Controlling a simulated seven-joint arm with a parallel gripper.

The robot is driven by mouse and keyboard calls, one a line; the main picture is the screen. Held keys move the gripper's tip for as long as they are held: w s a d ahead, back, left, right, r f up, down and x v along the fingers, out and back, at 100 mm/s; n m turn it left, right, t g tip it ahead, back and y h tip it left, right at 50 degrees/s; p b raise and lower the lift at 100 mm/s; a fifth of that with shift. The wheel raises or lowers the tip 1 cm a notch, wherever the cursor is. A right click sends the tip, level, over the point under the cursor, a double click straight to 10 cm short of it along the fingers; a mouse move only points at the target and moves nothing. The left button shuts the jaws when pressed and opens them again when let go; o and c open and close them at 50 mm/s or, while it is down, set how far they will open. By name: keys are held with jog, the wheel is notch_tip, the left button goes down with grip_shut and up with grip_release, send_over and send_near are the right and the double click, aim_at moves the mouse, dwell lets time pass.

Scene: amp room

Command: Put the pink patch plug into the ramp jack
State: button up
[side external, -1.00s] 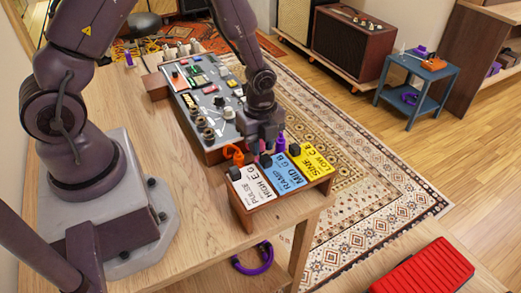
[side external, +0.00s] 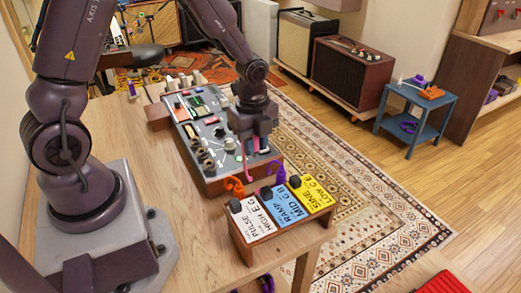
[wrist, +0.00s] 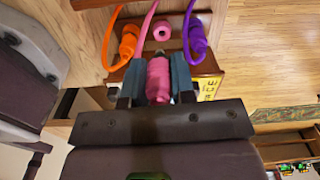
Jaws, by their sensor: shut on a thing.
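My gripper (side external: 252,135) is shut on the pink patch plug (wrist: 159,78), above and behind the jack box. In the side view a pink length (side external: 247,163) hangs below the fingers. The white, blue and yellow panels of the jack box read PULSE, RAMP (side external: 288,206) and SINE. An orange plug (side external: 233,186) stands at the pulse end and a purple plug (side external: 280,174) at the sine end. In the wrist view a pink ring with a dark centre (wrist: 162,31) lies between the orange (wrist: 128,41) and purple (wrist: 197,40) plugs, apart from the held plug.
A panel of knobs and small parts (side external: 207,150) lies behind the jack box on the wooden table. A blue side table (side external: 420,95) stands on the floor at right. The wooden top left of the jack box is bare.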

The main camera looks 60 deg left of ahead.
jog(key=shift+s+a+f+n, duration=0.7)
jog(key=shift+s+a, duration=0.65)
jog(key=shift+a, duration=1)
jog(key=shift+s+a+f+n, duration=0.4)
jog(key=shift+s+a+n, duration=0.75)
jog(key=shift+a, duration=1.15)
jog(key=shift+s+a+f+n, duration=0.6)
jog(key=shift+s+a, duration=0.95)
jog(key=shift+a, duration=0.8)
jog(key=shift+f, duration=1.4)
jog(key=o, duration=1.4)
jog(key=shift+r, duration=3.5)
jog(key=shift+n, duration=0.25)
